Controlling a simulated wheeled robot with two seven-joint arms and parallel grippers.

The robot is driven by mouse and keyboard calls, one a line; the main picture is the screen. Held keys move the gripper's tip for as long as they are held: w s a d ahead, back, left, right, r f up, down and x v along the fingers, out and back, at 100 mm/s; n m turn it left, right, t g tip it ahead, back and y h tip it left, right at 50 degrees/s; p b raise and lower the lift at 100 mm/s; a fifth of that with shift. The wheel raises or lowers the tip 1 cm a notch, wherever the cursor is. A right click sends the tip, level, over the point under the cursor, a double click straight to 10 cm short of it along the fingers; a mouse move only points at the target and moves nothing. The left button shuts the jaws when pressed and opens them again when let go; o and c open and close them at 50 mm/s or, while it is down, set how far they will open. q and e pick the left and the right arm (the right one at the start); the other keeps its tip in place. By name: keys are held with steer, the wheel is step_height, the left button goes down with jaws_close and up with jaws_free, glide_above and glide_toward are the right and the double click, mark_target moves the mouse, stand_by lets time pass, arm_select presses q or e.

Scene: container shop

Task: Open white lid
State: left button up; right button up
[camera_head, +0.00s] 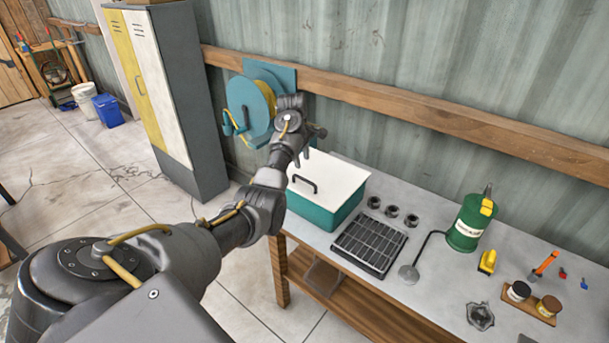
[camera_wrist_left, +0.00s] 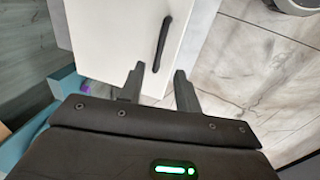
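The white lid (camera_head: 330,177) lies closed on a teal box (camera_head: 317,214) at the left end of the workbench. Its black handle (camera_head: 303,183) is near the lid's left front edge. In the left wrist view the handle (camera_wrist_left: 162,43) stands ahead of the fingertips on the lid (camera_wrist_left: 110,40). My left gripper (camera_wrist_left: 159,82) is open and empty, its fingers apart and not around the handle. In the head view the left gripper (camera_head: 304,150) is above the back left part of the lid, partly hidden by its own wrist. My right gripper is in neither view.
A teal hose reel (camera_head: 250,103) hangs on the wall close behind my left wrist. A tall locker (camera_head: 165,90) stands left. Three dark rings (camera_head: 392,211), a black grid tray (camera_head: 370,244) and a green canister (camera_head: 468,225) are right of the box on the workbench (camera_head: 440,290).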

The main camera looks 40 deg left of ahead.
mark_target(305, 180)
arm_select(q)
steer(key=f, duration=0.3)
steer(key=w+f+p, duration=0.1)
steer(key=f, duration=0.2)
steer(key=f+p, duration=0.1)
steer(key=f, duration=0.1)
steer(key=shift+w+f, duration=0.35)
steer(key=shift+f, duration=0.05)
jaws_close()
